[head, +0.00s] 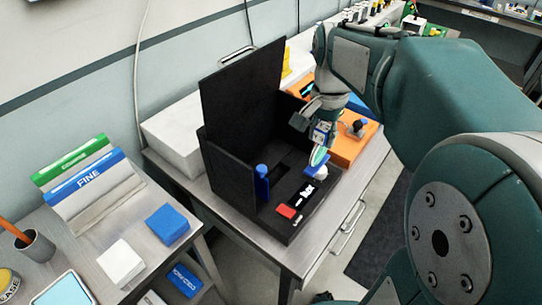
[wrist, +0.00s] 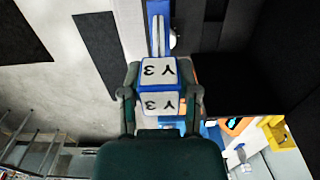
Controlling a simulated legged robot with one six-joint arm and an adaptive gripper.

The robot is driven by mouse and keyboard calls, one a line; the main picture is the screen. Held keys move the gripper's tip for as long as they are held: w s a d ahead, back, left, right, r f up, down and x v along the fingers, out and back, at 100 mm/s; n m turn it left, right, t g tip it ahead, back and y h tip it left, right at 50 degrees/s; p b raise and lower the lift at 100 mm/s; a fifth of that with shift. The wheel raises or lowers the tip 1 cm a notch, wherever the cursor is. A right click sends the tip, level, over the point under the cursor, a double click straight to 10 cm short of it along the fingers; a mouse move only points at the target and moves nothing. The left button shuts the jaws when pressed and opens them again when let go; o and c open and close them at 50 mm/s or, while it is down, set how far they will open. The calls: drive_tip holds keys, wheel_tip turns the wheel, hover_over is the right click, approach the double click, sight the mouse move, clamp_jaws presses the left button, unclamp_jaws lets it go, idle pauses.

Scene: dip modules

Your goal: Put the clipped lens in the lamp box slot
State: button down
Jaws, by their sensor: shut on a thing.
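The black lamp box (head: 230,165) stands on the metal table with its tall lid (head: 243,95) raised. My gripper (head: 320,136) is at the box's right side, above the front panel. It is shut on the clipped lens (head: 316,165), whose blue and white lower part shows below the fingers. The lens's glass is mostly hidden.
An orange unit (head: 352,148) stands close behind on the right. A white box (head: 172,137) is on the left.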

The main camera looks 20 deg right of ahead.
drive_tip(key=shift+w+a+f, duration=1.3)
drive_tip(key=shift+f, duration=0.65)
drive_tip(key=shift+w+a+f, duration=1.25)
drive_tip(key=shift+w+f, duration=0.05)
drive_tip(key=shift+f, duration=0.65)
drive_tip(key=shift+w+a+f, duration=1.3)
drive_tip(key=shift+f, duration=0.65)
drive_tip(key=shift+f, duration=0.1)
drive_tip(key=shift+c, duration=1.8)
unclamp_jaws()
